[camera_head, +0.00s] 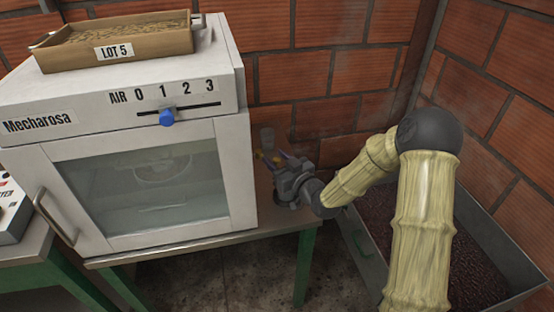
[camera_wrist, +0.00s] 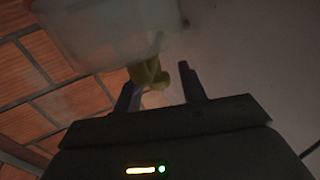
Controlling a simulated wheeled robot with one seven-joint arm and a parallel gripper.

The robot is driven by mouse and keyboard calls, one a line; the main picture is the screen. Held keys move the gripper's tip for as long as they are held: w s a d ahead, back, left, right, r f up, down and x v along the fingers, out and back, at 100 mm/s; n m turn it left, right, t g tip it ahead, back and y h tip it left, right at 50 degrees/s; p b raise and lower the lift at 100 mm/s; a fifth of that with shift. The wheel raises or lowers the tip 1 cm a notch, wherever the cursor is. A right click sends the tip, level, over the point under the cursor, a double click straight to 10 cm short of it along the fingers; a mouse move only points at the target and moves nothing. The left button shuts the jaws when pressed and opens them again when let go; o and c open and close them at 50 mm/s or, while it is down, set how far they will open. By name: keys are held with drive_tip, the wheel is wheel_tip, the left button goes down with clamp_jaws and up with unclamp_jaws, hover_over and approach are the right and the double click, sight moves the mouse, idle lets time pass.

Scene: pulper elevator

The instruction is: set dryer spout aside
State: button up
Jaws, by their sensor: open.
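The white dryer (camera_head: 100,180), marked Mecharosa, stands on a table. At its right side I see a small grey upright piece (camera_head: 267,138) with yellow parts (camera_head: 260,155) by it; this may be the spout, but I cannot tell for sure. My gripper (camera_head: 274,164) is there, close to the dryer's right wall. In the wrist view the gripper (camera_wrist: 158,80) has its fingers apart. A yellow-green piece (camera_wrist: 148,73) lies between or just beyond the fingertips, below a pale translucent container (camera_wrist: 105,32). Whether the fingers touch it cannot be told.
A wooden tray marked LOT 5 (camera_head: 70,58) sits on the dryer. A blue slider knob (camera_head: 167,118) is on its front panel. A grey bin (camera_head: 505,235) with dark contents stands right of the table (camera_head: 262,222). A brick wall (camera_head: 330,70) closes the back.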

clamp_jaws()
drive_tip(key=shift+w+d, duration=0.1)
drive_tip(key=shift+d, duration=0.05)
